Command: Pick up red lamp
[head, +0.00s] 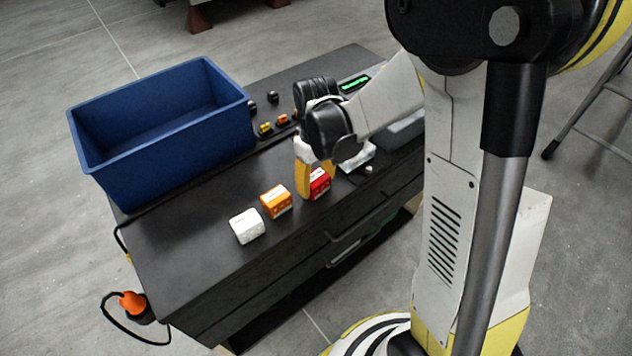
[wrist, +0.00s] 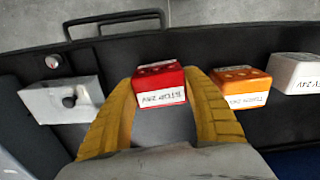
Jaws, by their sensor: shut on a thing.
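The red lamp (wrist: 160,84) is a small red block with a white label. In the wrist view it sits between the tips of my gripper's yellow fingers (wrist: 162,108), which touch its sides. In the head view the red lamp (head: 320,182) is at the black cabinet top's front part, partly covered by my gripper (head: 315,176). My gripper is shut on it. I cannot tell whether the lamp is lifted off the surface.
An orange block (head: 276,201) and a white block (head: 246,226) stand to the left of the red lamp. A blue bin (head: 180,143) occupies the cabinet's left end. A grey-white box (wrist: 62,101) lies beside the gripper. The cabinet top (head: 190,236) is clear at front left.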

